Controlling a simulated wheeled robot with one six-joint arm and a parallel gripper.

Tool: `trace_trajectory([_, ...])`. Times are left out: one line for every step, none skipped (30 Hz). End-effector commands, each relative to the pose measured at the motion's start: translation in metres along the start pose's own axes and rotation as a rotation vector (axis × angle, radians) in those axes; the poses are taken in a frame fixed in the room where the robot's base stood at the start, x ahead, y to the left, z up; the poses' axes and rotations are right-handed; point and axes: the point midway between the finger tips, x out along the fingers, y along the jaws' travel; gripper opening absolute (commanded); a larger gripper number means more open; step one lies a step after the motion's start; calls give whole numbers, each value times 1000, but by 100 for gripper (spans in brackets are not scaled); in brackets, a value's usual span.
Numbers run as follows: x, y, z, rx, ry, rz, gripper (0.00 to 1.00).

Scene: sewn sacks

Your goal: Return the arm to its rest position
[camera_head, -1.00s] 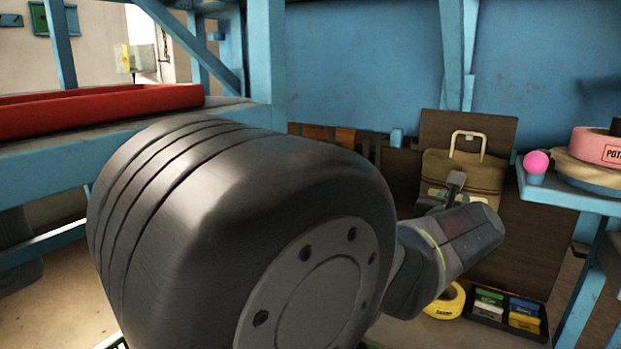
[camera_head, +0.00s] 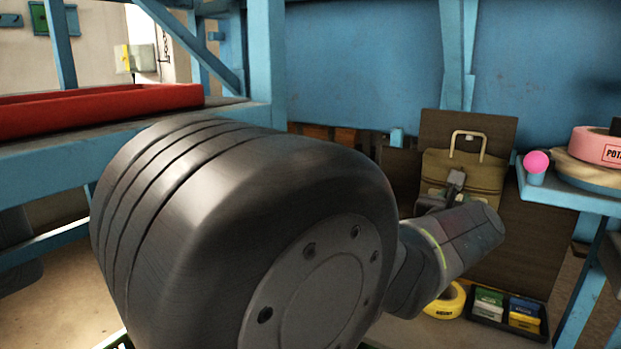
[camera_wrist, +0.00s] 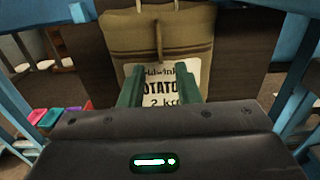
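My gripper (camera_wrist: 159,78) shows two green fingers standing apart in the wrist view, with nothing held between them. In the head view my gripper (camera_head: 457,182) is small and partly hidden by my wrist. A brown-olive sack (camera_head: 478,170) with a pale handle stands upright behind it. In the wrist view the sack (camera_wrist: 178,35) is straight ahead, its white potato label showing between and around the fingers. My large dark arm link fills the middle of the head view.
A red tray (camera_head: 100,108) lies on the blue bench at left. A blue side table (camera_head: 570,197) at right bears a pink ball (camera_head: 536,162) and a pink-banded sack (camera_head: 597,146). A yellow tape-like ring (camera_head: 445,303) and a dark tray of coloured boxes (camera_head: 483,327) sit below the sack.

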Motion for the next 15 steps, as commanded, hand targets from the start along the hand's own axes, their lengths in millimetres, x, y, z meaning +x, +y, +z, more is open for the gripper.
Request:
trace_trajectory([9,0,-1,0,2,1,30])
trace_trajectory([14,0,-1,1,1,1,30])
trace_trajectory([20,0,-2,1,3,1,30])
trace_trajectory([25,0,-1,0,2,1,30])
trace_trajectory([29,0,-1,0,2,0,30])
trace_trajectory([36,0,-2,1,2,0,30])
trace_trajectory([40,0,-1,1,2,0,30])
trace_trajectory([45,0,-1,0,2,1,30])
trace_trajectory([52,0,-1,0,2,1,30])
trace_trajectory([56,0,0,1,1,1,30])
trace_trajectory([61,0,-1,1,2,1,30])
trace_trajectory([64,0,4,0,1,1,30])
trace_trajectory([62,0,9,0,0,0,30])
trace_trajectory([62,0,12,0,1,0,30])
trace_trajectory([60,0,15,0,1,-1,30])
